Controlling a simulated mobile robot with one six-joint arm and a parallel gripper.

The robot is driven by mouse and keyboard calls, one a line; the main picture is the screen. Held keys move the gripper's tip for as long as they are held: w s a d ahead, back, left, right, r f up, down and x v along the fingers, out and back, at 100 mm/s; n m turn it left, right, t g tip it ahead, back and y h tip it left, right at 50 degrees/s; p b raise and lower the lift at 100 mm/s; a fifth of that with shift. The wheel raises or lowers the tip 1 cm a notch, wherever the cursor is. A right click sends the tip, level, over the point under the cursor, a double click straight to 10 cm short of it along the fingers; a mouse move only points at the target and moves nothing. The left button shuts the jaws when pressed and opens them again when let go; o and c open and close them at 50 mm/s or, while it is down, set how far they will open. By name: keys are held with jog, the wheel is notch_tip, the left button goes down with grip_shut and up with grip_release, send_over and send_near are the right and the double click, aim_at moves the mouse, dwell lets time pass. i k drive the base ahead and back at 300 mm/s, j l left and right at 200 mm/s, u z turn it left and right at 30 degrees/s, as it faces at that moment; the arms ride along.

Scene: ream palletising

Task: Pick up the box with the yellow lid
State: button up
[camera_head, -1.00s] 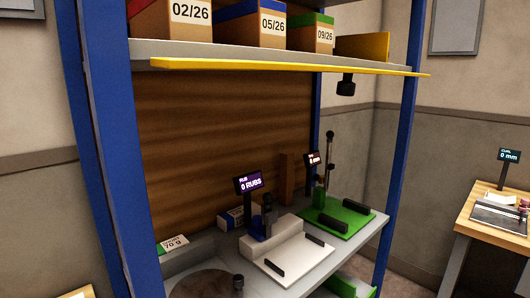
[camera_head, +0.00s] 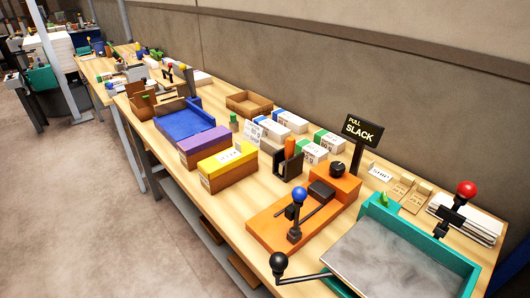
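The box with the yellow lid (camera_head: 227,166) stands upright on the long wooden workbench, near its front edge, in the head view. Its sides are brown cardboard and it has white labels on the lid and on the end. A similar box with a purple lid (camera_head: 201,143) stands close behind it, to the upper left. My gripper is not in the picture, so its state is hidden.
An orange tool (camera_head: 270,222) with a blue-knobbed lever stands right of the yellow-lidded box. A blue tray (camera_head: 184,122) lies beyond the purple one. Wrapped reams (camera_head: 292,121) and a SLACK sign (camera_head: 361,130) stand behind. The floor (camera_head: 60,215) at left is clear.

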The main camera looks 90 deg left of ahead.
aim_at(214, 177)
jog(key=u, duration=3.4)
jog(key=i+j+z, duration=0.1)
jog(key=i+j, duration=0.45)
jog(key=i+j+z, duration=0.1)
jog(key=i+j, duration=0.4)
jog(key=j, duration=0.15)
